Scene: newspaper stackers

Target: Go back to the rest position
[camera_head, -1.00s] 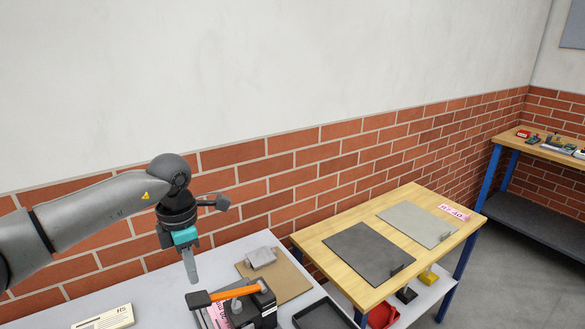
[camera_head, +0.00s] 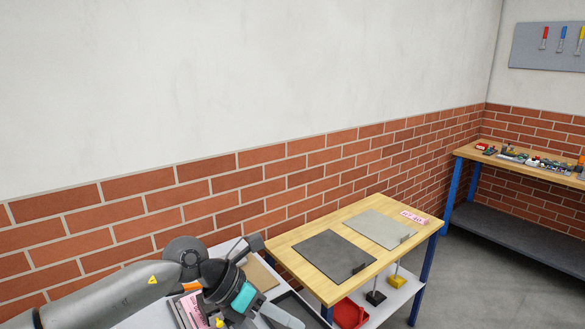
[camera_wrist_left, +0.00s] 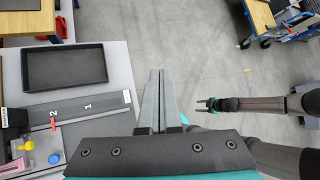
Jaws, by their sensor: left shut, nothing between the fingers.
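My left gripper (camera_head: 290,320) is low in the head view, over the right part of the white table, its fingers pointing down to the right. It has a teal body and grey fingers. In the left wrist view its two fingers (camera_wrist_left: 158,98) lie together, with nothing between them, above the gap beside the table edge. My right arm reaches in from the right in the left wrist view, with its small dark gripper (camera_wrist_left: 205,104) over the floor. That gripper is too small to judge its jaws. It does not show in the head view.
The white table (camera_wrist_left: 108,140) carries a black tray (camera_wrist_left: 66,66) and a grey strip marked 1 and 2 (camera_wrist_left: 90,108). A wooden table (camera_head: 375,272) with a dark plate (camera_head: 333,256) and a light plate (camera_head: 380,229) stands to the right. Open floor (camera_head: 462,270) lies beyond.

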